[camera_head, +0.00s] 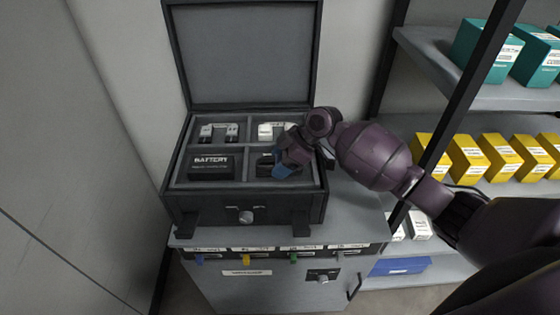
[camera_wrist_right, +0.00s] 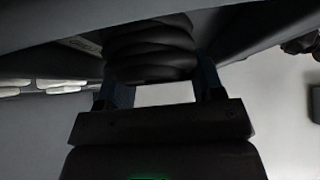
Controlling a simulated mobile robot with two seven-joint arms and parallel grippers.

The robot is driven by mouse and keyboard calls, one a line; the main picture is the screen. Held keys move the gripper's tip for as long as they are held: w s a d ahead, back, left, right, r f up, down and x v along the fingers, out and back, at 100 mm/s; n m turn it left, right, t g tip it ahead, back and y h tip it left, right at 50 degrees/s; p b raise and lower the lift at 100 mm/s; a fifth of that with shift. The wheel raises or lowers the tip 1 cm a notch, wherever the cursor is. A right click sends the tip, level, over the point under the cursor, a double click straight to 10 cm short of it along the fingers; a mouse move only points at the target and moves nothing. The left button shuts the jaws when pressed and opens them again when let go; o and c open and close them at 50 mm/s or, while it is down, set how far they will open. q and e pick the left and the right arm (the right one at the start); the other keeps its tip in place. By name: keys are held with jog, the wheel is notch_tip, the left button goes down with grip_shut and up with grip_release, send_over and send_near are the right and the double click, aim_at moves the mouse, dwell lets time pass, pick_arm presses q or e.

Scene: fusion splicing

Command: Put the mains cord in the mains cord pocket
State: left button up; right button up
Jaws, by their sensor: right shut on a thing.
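The mains cord (camera_wrist_right: 150,45) is a black stacked coil. In the right wrist view it sits between the two fingers of my right gripper (camera_wrist_right: 162,88). In the head view, my right gripper (camera_head: 283,170) reaches down over the front right pocket (camera_head: 310,178) of the open case. It is shut on the cord, and a black part of the cord (camera_head: 265,161) shows just left of the blue fingers. The gripper hides much of that pocket, so I cannot tell whether the cord touches its floor. My left gripper is out of view.
The dark case (camera_head: 240,208) stands open on a grey cabinet (camera_head: 222,241), its lid (camera_head: 243,50) raised behind. A black battery (camera_head: 211,163) fills the front left pocket. Shelves with yellow boxes (camera_head: 468,157) stand at right.

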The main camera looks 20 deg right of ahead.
jog(key=shift+f, duration=0.15)
jog(key=o, duration=1.1)
jog(key=shift+r, duration=0.2)
jog(key=shift+v, duration=5.95)
jog(key=shift+s, duration=0.1)
jog(key=shift+f, duration=0.1)
